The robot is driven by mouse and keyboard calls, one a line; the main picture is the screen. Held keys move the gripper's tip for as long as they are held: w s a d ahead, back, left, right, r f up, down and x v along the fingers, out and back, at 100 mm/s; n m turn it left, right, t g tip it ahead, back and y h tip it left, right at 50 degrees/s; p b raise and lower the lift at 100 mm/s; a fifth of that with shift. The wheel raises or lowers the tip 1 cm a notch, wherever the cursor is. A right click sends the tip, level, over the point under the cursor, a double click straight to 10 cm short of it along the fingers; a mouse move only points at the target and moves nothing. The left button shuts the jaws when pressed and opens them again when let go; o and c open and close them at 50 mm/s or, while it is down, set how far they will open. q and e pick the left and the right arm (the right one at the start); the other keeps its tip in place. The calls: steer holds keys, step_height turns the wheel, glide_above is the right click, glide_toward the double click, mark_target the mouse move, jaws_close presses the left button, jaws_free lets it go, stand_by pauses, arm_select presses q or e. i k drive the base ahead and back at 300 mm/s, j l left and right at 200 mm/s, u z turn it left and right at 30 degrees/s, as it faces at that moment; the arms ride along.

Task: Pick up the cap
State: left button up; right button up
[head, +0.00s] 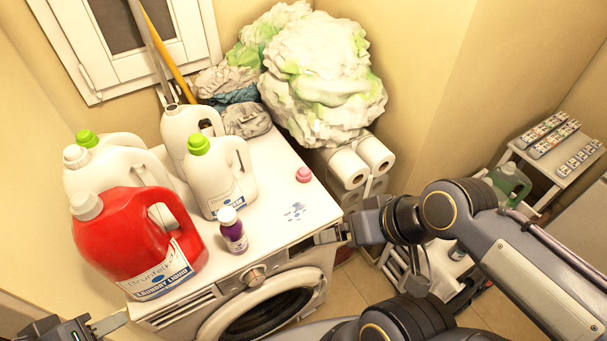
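A small pink cap (303,174) lies on the white top of the washing machine (275,205), towards its back right, with clear surface around it. My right gripper (330,236) is at the machine's front right edge, in front of the cap and apart from it. Its fingers show small and edge-on, so their opening is unclear. My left gripper (106,324) is at the bottom left corner, left of the machine's front and far from the cap. One pale finger shows; the rest is cut off by the picture's edge. I see nothing held in either gripper.
A red detergent jug (130,235), a white green-capped bottle (218,185) and a small purple bottle (232,232) crowd the machine's left half. A blue spill (295,211) lies before the cap.

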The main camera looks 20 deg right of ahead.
mark_target(304, 176)
steer(key=l+u, duration=0.6)
steer(key=u, duration=0.2)
